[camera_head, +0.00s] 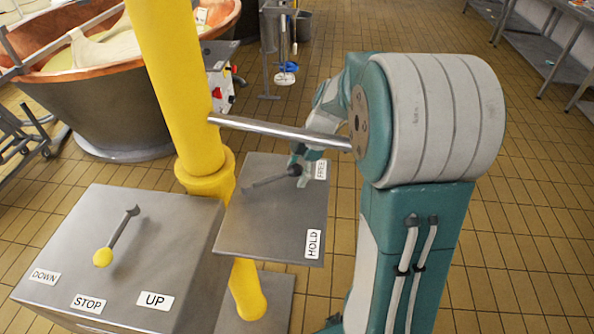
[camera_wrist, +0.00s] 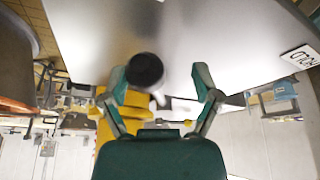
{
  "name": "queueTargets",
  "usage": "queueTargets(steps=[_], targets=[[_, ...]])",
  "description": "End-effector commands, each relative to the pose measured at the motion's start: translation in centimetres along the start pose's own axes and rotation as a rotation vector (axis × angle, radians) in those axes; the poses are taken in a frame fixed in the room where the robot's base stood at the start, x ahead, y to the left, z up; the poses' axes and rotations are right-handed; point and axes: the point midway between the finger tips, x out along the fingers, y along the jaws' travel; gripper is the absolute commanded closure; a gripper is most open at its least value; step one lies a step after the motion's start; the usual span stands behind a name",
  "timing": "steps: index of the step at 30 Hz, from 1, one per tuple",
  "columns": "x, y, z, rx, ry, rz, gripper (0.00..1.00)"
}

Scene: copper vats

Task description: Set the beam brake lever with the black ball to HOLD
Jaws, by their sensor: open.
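The beam brake lever (camera_head: 268,181) is a dark rod on a grey metal plate (camera_head: 262,222). Its black ball (camera_head: 294,171) is at the right end, beside the FREE label (camera_head: 321,169). The HOLD label (camera_head: 313,244) is at the plate's near right corner. My gripper (camera_head: 301,168) is at the ball, partly hidden by my arm. In the wrist view, my open gripper (camera_wrist: 161,82) has the black ball (camera_wrist: 146,70) between its fingertips, nearer the left finger. I cannot tell whether they touch. The HOLD label also shows in the wrist view (camera_wrist: 300,56).
A box with DOWN, STOP and UP labels (camera_head: 88,302) stands at left, with a yellow-knobbed lever (camera_head: 103,257). A yellow post (camera_head: 175,80) rises beside the plate. A metal bar (camera_head: 280,131) crosses above it. A copper vat (camera_head: 100,100) is behind.

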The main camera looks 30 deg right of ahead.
Motion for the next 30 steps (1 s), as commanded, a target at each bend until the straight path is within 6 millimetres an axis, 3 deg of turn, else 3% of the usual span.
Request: queueTargets(steps=[8, 21, 30], targets=[[-0.5, 0.0, 0.0, 0.0, 0.0, 0.001, 0.21], [-8.9, 0.2, 0.0, 0.0, -0.002, 0.004, 0.21], [-11.8, 0.1, 0.0, 0.001, -0.001, -0.001, 0.21]])
